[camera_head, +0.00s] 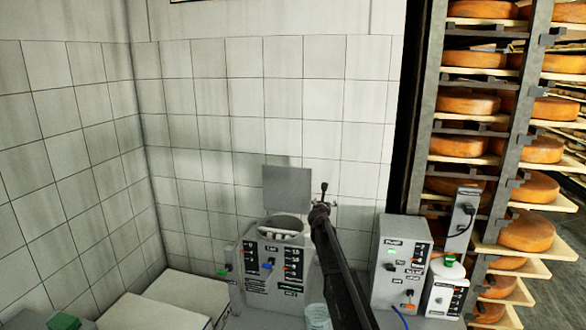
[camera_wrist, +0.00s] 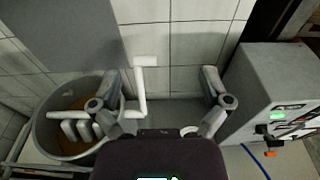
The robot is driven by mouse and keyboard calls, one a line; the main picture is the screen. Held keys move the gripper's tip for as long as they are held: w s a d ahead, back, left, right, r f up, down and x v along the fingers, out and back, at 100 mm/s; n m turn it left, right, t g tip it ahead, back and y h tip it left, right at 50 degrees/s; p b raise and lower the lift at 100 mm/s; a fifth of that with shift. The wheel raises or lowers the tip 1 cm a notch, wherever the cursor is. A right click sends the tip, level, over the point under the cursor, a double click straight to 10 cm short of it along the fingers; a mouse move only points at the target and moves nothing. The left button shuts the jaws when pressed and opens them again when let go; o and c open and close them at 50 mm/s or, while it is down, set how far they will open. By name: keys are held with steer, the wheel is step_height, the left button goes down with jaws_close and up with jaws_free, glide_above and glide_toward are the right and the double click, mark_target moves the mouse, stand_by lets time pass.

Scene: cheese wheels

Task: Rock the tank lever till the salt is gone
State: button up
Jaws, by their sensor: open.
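The grey tank (camera_wrist: 40,135) is at the left of the wrist view, its round mouth open, with brownish contents and a white slatted piece (camera_wrist: 80,130) inside. In the head view the tank (camera_head: 276,258) stands against the tiled wall with its lid (camera_head: 287,190) raised. A white bent handle (camera_wrist: 141,85), seemingly the lever, stands beside the tank rim. My gripper (camera_wrist: 162,88) is open and empty. The handle shows between its fingers, nearer the left one; I cannot tell whether they touch. In the head view my gripper (camera_head: 322,203) is right of the tank. I cannot make out salt.
A grey control box (camera_wrist: 265,95) stands close to the right finger; it also shows in the head view (camera_head: 392,250). A smaller box with a green-topped container (camera_head: 447,275) is beyond it. Cheese racks (camera_head: 430,120) stand at right. White boxes (camera_head: 150,312) are at lower left.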

steer(key=s+d+f+m+g+h+b, duration=0.1)
steer(key=s+d+f+m+g+b, duration=0.15)
steer(key=s+f+m, duration=0.55)
steer(key=s+d+f+m+g+b, duration=0.1)
steer(key=s+d+f+m+g, duration=0.3)
steer(key=s, duration=0.7)
steer(key=s+d+f+m+g+h+b, duration=0.1)
steer(key=s+d+f+m+g+b, duration=0.2)
steer(key=s+m, duration=0.6)
steer(key=s+a+f+m+g+y+b, duration=0.1)
steer(key=s+f+m+g+y, duration=0.1)
steer(key=s, duration=0.8)
steer(key=s+a+f+m+g+y+b, duration=0.1)
steer(key=s+f+m, duration=0.4)
steer(key=s, duration=0.5)
steer(key=s+a+f+m+g+y+b, duration=0.1)
steer(key=s+a+f+m+g+y, duration=0.2)
steer(key=s, duration=0.6)
steer(key=shift+s+a+f+m+g, duration=0.2)
steer(key=shift+s+f+m+g, duration=0.2)
steer(key=shift+f+m, duration=0.5)
steer(key=shift+r, duration=0.2)
